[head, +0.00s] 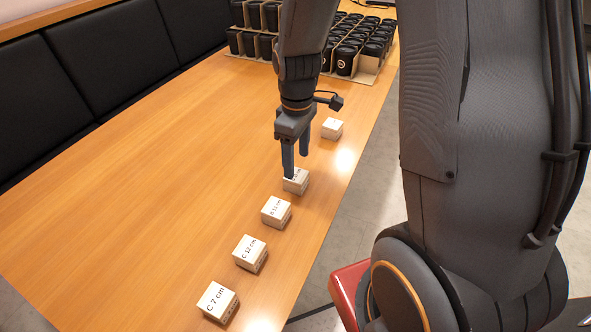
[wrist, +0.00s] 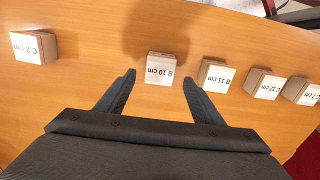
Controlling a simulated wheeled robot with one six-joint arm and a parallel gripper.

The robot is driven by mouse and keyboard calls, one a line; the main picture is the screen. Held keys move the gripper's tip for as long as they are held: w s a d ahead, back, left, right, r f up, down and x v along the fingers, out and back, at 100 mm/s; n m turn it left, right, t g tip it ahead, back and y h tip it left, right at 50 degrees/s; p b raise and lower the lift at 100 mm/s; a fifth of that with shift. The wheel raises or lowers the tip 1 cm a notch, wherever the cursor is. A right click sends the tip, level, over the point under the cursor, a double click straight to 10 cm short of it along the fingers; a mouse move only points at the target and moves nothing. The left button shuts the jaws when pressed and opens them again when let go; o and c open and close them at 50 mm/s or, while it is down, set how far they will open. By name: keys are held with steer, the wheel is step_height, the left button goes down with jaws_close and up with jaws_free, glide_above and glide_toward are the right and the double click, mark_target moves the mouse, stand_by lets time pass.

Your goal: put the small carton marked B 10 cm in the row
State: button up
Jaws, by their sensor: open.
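The small white-topped carton marked B 10 cm (wrist: 160,67) stands on the table; in the head view the carton (head: 297,184) is partly covered by a finger. My gripper (head: 297,167) points down above this carton, its fingers apart. In the wrist view the carton appears between and slightly beyond the fingertips of my gripper (wrist: 158,78), with nothing held. The row runs along the table's right side: C 2 cm (wrist: 33,47) at the far end, then B 10 cm after a wider gap, B 11 cm (head: 276,211), C 12 cm (head: 250,252) and C 7 cm (head: 218,301) nearest.
The wooden table (head: 150,180) is clear left of the row. Cardboard trays of black cups (head: 350,60) stand at the far end. A black padded bench back (head: 105,55) runs along the left. A red seat (head: 345,290) is beside the table's right edge.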

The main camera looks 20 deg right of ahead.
mark_target(297, 175)
step_height(297, 175, up, 5)
steer(key=s+r+m, duration=0.1)
steer(key=s+m, duration=0.8)
steer(key=s, duration=0.2)
steer(key=shift+a, duration=0.2)
steer(key=shift+d, duration=0.1)
